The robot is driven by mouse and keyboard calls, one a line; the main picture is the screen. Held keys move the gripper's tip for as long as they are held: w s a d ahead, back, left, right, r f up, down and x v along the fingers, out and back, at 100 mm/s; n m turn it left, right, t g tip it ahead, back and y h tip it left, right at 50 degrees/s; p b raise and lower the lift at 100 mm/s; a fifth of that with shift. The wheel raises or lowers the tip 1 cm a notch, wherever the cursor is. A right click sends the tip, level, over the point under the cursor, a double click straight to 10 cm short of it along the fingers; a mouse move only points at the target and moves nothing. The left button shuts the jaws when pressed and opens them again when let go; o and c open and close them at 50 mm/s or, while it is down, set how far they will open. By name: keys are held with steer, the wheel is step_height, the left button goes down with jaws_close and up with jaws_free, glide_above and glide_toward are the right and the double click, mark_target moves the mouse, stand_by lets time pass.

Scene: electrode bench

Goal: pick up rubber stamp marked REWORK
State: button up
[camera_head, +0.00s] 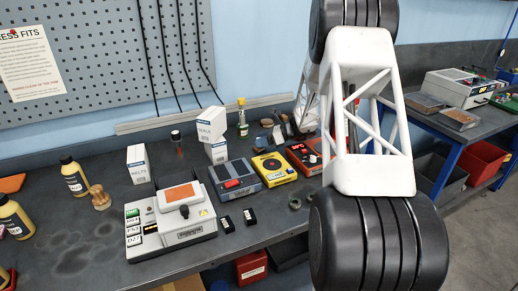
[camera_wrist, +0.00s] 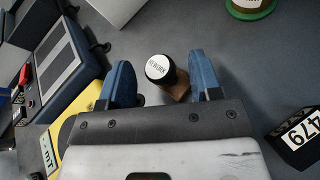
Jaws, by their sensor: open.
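The rubber stamp (camera_wrist: 165,76) shows in the wrist view with a round white label reading REWORK on its dark top and a brown wooden part below. It stands between the two blue fingers of my gripper (camera_wrist: 160,72), which are spread apart. The stamp lies nearer the right finger; a gap shows on the left, and I cannot tell whether the right finger touches it. My gripper is open and holds nothing. In the head view my white and black arm covers the right side, and I cannot make out the stamp clearly there.
A blue-grey device (camera_head: 234,179) and a yellow device (camera_head: 273,168) sit on the bench, left of the fingers in the wrist view. A dark block marked 479 (camera_wrist: 296,137) lies to the right. White boxes (camera_head: 212,124) stand behind. A white machine (camera_head: 172,220) is at the front.

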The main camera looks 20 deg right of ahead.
steer(key=shift+x, duration=1.55)
steer(key=shift+f, duration=0.1)
steer(key=c, duration=1)
